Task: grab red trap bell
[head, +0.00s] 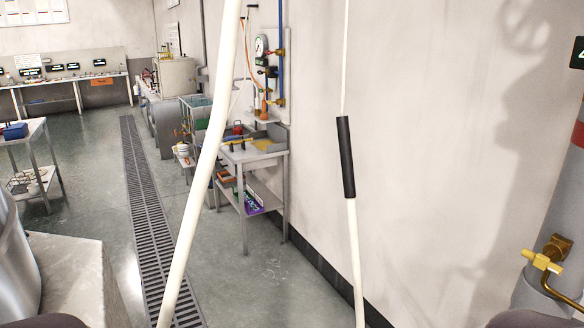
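No object can be clearly identified as the red trap bell from here. A small red object (238,129) stands at the back of a grey metal workbench (243,157) against the right wall. It is too small to tell whether it is the bell. Neither of my grippers is in view.
A thick white pole or hose (205,170) and a thin white one with a black sleeve (346,158) cross the near foreground. A pale block (70,270) stands near left, a pipe with a brass valve (545,260) near right. Floor around the drain grate (150,215) is clear.

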